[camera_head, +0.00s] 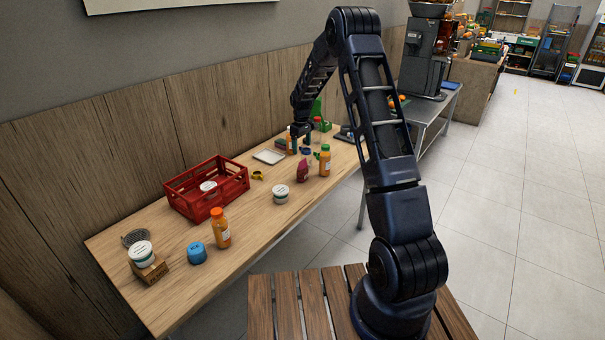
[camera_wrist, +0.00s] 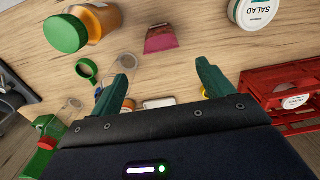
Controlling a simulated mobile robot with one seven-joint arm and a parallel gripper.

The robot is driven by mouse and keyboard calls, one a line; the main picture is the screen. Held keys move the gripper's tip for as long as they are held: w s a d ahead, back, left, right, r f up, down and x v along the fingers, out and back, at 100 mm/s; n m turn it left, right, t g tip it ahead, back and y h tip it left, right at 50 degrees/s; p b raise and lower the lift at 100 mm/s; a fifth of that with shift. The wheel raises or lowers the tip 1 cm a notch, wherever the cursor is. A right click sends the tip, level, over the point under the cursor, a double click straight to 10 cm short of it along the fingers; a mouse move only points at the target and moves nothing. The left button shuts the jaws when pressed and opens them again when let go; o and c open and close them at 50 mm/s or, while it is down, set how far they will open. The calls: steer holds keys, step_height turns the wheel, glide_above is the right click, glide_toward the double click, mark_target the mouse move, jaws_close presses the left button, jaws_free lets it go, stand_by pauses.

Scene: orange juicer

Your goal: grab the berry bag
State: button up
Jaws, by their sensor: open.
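The berry bag (camera_head: 302,171) is a small dark pink pouch standing on the wooden table (camera_head: 245,230), left of an orange juice bottle with a green cap (camera_head: 325,161). In the wrist view the pink bag (camera_wrist: 161,38) lies beyond the fingertips, near the top middle. My gripper (camera_head: 302,142) is over the far part of the table, behind the bag. In the wrist view its two green fingers (camera_wrist: 166,72) are spread apart with nothing held between them. The bag is apart from the fingers.
A red crate (camera_head: 208,186) stands at the wall side. A salad tub (camera_head: 280,193) sits in front of the bag. A white tray (camera_head: 269,156) and yellow ring (camera_head: 257,175) lie to its left. Other bottles and a green box (camera_head: 316,110) crowd the gripper. The table's front middle is clear.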

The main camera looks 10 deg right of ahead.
mark_target(303, 165)
step_height(303, 165, down, 6)
steer(key=shift+r, duration=0.25)
steer(key=shift+s+d+f, duration=0.1)
steer(key=shift+s+f, duration=0.1)
steer(key=shift+f, duration=1.1)
steer(key=shift+s+f, duration=0.15)
steer(key=shift+f, duration=1.15)
steer(key=c, duration=1.1)
